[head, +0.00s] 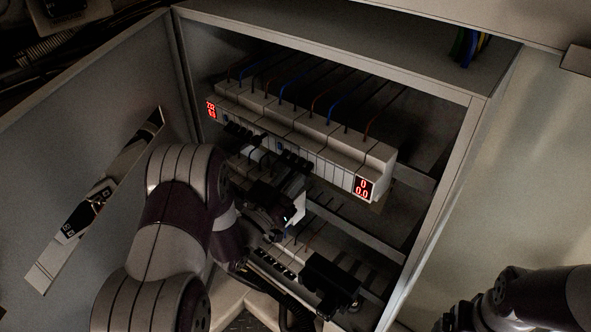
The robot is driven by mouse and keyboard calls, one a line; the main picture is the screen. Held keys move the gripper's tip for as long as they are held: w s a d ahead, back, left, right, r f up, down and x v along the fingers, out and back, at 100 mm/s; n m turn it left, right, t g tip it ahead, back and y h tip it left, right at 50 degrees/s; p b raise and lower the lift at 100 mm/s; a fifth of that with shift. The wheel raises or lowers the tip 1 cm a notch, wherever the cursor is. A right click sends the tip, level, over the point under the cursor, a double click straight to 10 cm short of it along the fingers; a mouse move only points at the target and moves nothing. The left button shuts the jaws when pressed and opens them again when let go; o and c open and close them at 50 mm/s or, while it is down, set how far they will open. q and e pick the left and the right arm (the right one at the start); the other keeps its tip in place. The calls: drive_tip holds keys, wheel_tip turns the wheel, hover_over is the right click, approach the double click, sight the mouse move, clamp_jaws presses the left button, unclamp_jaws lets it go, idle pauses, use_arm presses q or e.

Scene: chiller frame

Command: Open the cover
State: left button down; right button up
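An open metal cabinet (187,60) holds an upper row of white modules (300,122) with red displays at both ends. A grey door-like panel (60,130) stands swung out at the left; I cannot tell which part is the cover. My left arm reaches into the cabinet, and its dark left gripper (284,208) is just below the upper row, in front of it. Its fingers blend into the shadow, so neither their opening nor any contact shows. My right arm is at the bottom right, outside the cabinet; its gripper (458,318) is dark and partly cut off.
A lower row of components (275,264) and a black block (330,285) sit below my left gripper. The cabinet's right frame edge (440,205) stands between my two arms. Coloured wires (330,100) run above the upper row.

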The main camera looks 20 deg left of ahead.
use_arm(q)
drive_tip(key=r+g+p, duration=0.1)
drive_tip(key=p, duration=0.2)
drive_tip(key=s+r+g+y+p, duration=0.1)
drive_tip(key=g+p, duration=0.1)
drive_tip(key=p, duration=0.1)
drive_tip(key=r+g+p, duration=0.1)
drive_tip(key=r+p, duration=0.1)
drive_tip(key=p, duration=0.1)
drive_tip(key=shift+s+a+y, duration=0.3)
drive_tip(key=shift+w+r, duration=0.1)
drive_tip(key=shift+r, duration=0.1)
drive_tip(key=shift+a+r, duration=0.1)
drive_tip(key=shift+r, duration=0.25)
drive_tip(key=c, duration=1)
unclamp_jaws()
drive_tip(key=shift+f, duration=0.1)
drive_tip(key=shift+s+f, duration=0.1)
drive_tip(key=shift+s, duration=0.2)
drive_tip(key=b+v, duration=0.2)
drive_tip(key=v, duration=1)
drive_tip(key=shift+r, duration=0.3)
